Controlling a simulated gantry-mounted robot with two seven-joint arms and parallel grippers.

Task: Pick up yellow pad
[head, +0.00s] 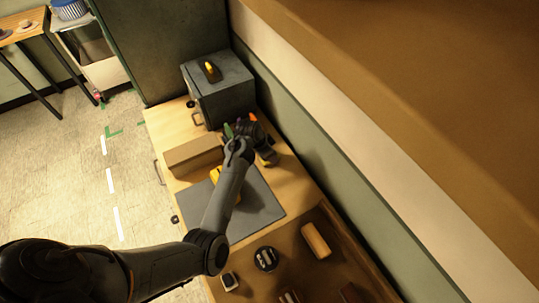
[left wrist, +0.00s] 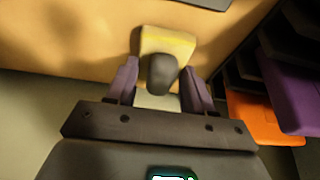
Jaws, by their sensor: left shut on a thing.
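The yellow pad (left wrist: 180,42), a pale yellow block with a dark rounded grip (left wrist: 162,74), shows in the left wrist view. My left gripper (left wrist: 161,68) has its two purple-grey fingers on either side of the dark grip and is shut on the pad. In the head view my left arm reaches over the bench and my left gripper is beside the dark box; I cannot make out the held pad there. My right gripper is in neither view.
A dark box (head: 225,92) with a small yellow-and-dark item (head: 211,70) on top stands at the bench's far end. A tan block (head: 193,155) and a grey mat (head: 257,212) lie nearer. Orange (left wrist: 262,122) and purple (left wrist: 292,97) pieces are close right.

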